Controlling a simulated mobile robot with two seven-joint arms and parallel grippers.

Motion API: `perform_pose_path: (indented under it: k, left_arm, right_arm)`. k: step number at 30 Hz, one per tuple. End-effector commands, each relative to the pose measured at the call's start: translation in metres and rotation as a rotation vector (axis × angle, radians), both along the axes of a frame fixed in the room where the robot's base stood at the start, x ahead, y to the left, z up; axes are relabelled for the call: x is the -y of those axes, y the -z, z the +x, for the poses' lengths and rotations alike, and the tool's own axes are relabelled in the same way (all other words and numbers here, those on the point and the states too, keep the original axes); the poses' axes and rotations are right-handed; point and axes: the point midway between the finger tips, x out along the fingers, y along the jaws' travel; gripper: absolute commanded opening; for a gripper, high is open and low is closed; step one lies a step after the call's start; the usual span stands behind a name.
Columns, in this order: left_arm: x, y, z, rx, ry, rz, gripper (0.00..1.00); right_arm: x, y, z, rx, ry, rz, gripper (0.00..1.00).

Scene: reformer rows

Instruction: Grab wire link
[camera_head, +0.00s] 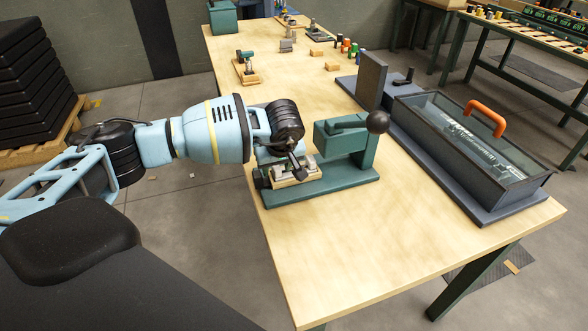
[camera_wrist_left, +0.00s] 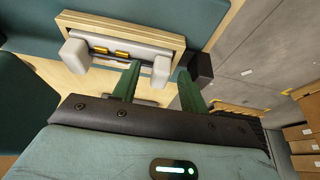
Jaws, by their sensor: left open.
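My left gripper (camera_head: 291,158) reaches in from the left over a wooden fixture block (camera_head: 297,181) at the base of a green hand press (camera_head: 345,145). In the left wrist view, the two green fingers of my left gripper (camera_wrist_left: 160,70) are apart, with their tips near the block's edge. The wooden block (camera_wrist_left: 150,28) there carries a grey strip with two small brass pins (camera_wrist_left: 123,54) and pale grey end pieces (camera_wrist_left: 76,55). I cannot clearly single out a wire link; it may be small or partly hidden by the fingers. My right gripper is out of view.
A glass-lidded case (camera_head: 470,150) with an orange handle stands to the right, by an upright dark panel (camera_head: 371,80). The wooden table (camera_head: 350,250) is clear at the front. Small parts and coloured spools (camera_head: 345,46) stand farther back.

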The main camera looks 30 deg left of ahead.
Motion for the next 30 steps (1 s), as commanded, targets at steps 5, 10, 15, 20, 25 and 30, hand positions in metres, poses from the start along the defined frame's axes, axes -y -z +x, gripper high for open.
perform_pose_path:
  k: [5, 10, 15, 20, 25, 30]
  left_arm:
    - [-0.0006, 0.0015, 0.0007, 0.001, 0.000, 0.000, 0.44]
    - [-0.0006, 0.0013, 0.0006, 0.001, 0.000, 0.000, 0.32]
    - [-0.0005, 0.0011, 0.0006, 0.001, 0.000, 0.000, 0.10]
    - [-0.0006, 0.0008, 0.0008, 0.002, -0.001, 0.000, 0.00]
    - [-0.0006, 0.0005, 0.0008, 0.002, -0.001, 0.000, 0.00]
    - [-0.0006, -0.0048, 0.0012, 0.004, 0.000, -0.001, 0.00]
  right_arm:
    - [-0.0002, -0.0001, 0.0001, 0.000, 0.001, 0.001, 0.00]
    - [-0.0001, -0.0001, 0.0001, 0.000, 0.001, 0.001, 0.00]
    - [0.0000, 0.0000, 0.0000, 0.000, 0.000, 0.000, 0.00]
    - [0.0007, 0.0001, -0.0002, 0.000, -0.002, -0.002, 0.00]
    - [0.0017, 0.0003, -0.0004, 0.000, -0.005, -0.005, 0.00]
    - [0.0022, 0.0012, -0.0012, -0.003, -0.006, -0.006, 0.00]
